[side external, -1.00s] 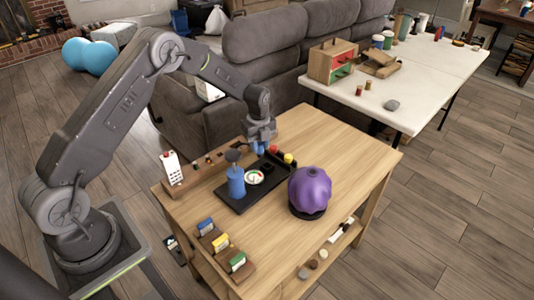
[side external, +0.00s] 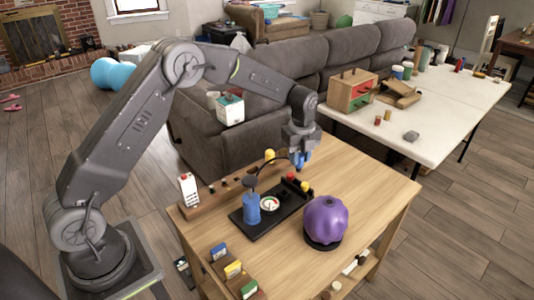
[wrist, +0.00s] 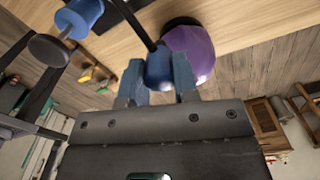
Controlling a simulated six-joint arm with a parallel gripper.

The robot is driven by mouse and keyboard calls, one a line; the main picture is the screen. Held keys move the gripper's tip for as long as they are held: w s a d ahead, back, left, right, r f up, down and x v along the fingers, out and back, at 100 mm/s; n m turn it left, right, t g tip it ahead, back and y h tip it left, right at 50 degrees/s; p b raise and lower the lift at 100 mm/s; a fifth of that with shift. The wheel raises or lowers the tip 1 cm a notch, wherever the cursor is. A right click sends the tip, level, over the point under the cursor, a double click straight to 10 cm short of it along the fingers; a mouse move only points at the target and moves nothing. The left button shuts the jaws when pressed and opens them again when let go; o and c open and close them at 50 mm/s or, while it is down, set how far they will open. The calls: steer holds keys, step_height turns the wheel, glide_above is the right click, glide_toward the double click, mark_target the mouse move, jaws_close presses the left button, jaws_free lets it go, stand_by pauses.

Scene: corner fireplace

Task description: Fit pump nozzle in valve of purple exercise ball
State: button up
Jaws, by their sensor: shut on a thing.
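The purple exercise ball (side external: 326,217) sits in a dark round base on the wooden table, and its upper part shows in the wrist view (wrist: 194,50). I cannot make out its valve. The blue pump (side external: 252,209) stands on a black tray (side external: 252,230) left of the ball. A black hose arcs from it toward my gripper (side external: 303,161). My gripper is shut on the blue nozzle (wrist: 160,68), its fingers on either side in the wrist view. The nozzle is held in the air behind and above the ball, apart from it in the side view.
A round gauge (side external: 269,203) and red and yellow knobs are on the tray. A wooden rack with colored blocks (side external: 233,269) is at the table's front left. The table right of the ball is clear.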

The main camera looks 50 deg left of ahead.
steer(key=d+r, duration=0.3)
steer(key=d, duration=0.9)
steer(key=shift+w+r, duration=0.2)
steer(key=shift+r, duration=0.15)
steer(key=shift+d+f, duration=0.1)
steer(key=shift+f, duration=3.1)
steer(key=shift+f, duration=1.45)
steer(key=o, duration=0.9)
